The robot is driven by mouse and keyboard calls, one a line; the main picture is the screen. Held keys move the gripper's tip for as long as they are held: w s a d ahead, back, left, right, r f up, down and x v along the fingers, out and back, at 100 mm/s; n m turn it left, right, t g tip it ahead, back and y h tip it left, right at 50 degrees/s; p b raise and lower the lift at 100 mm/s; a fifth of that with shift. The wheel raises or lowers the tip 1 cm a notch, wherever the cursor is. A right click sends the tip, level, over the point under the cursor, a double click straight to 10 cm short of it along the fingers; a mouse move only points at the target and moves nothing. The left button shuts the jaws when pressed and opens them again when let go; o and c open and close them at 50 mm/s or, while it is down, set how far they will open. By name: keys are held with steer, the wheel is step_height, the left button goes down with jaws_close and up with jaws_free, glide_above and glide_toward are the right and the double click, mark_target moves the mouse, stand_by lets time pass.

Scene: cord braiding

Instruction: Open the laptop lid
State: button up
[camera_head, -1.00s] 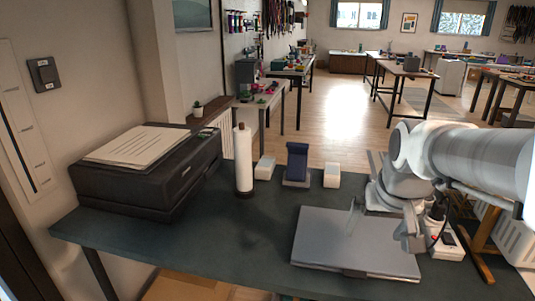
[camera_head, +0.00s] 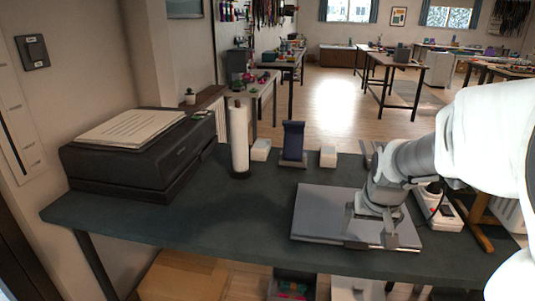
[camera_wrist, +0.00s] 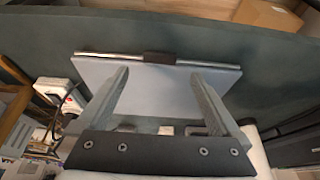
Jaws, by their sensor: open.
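The closed laptop (camera_head: 318,212) is a flat grey slab lying near the front edge of the dark table. In the wrist view the laptop (camera_wrist: 152,102) has a dark block (camera_wrist: 159,57) midway along a thin metallic edge. My gripper (camera_head: 368,238) is open and empty over the right part of the laptop's front side. In the wrist view its two fingers (camera_wrist: 158,76) are spread wide above the laptop and point toward that edge. Whether the fingertips touch the laptop, I cannot tell. My gripper and arm hide the laptop's right side in the head view.
The table (camera_head: 215,222) is clear left of the laptop. A black printer (camera_head: 140,165) stands at the left. A white roll (camera_head: 239,138), a blue stand (camera_head: 293,143) and two small white blocks stand behind. A white power strip (camera_head: 440,212) lies at the right.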

mark_target(357, 246)
steer(key=b+x, duration=0.1)
steer(key=x, duration=0.5)
steer(key=shift+w+f+b, duration=0.15)
steer(key=shift+f+b, duration=0.1)
steer(key=shift+b, duration=0.1)
jaws_close()
